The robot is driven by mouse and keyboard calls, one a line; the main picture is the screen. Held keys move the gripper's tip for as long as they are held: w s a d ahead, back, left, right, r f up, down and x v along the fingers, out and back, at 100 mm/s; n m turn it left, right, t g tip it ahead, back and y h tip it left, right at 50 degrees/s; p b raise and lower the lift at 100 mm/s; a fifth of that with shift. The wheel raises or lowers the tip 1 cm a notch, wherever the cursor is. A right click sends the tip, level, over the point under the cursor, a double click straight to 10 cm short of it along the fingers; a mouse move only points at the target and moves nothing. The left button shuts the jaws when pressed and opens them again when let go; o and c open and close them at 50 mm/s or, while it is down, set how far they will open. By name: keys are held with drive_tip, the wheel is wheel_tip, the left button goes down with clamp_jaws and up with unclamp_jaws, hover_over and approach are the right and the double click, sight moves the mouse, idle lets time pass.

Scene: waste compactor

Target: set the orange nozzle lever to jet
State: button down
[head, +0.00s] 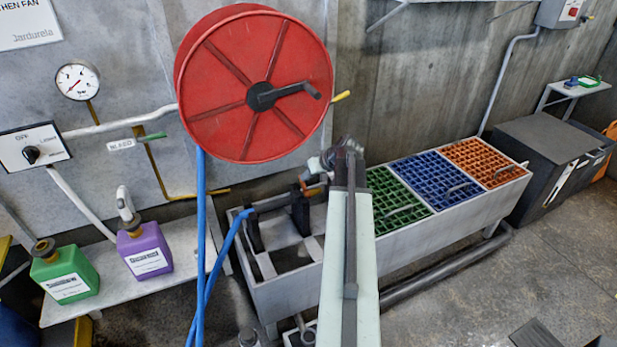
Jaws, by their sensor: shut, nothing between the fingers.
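A dark nozzle (272,203) lies across two black cradle posts at the left end of the grey trough, with a blue hose at its left end. A small orange part (316,186), which looks like the nozzle lever, shows at its right end, just left of my arm. Its setting marks are too small to read. My gripper (331,160) is at the far end of my pale arm, just above and right of the orange part. It looks shut and empty. Whether it touches the lever cannot be told, as my arm hides part of this area.
The red hose reel (225,95) with its crank hangs just above and left of my gripper. Green (397,200), blue (440,168) and orange (490,150) grates cover the trough to the right. Green (66,275) and purple (145,250) bottles stand on a left shelf.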

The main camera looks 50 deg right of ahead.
drive_tip(key=shift+s+a, duration=0.35)
drive_tip(key=shift+s, duration=0.4)
drive_tip(key=d+p+v, duration=0.1)
drive_tip(key=p+v, duration=0.9)
drive_tip(key=v, duration=0.3)
drive_tip(key=shift+r, duration=0.3)
drive_tip(key=shift+s+d, duration=0.15)
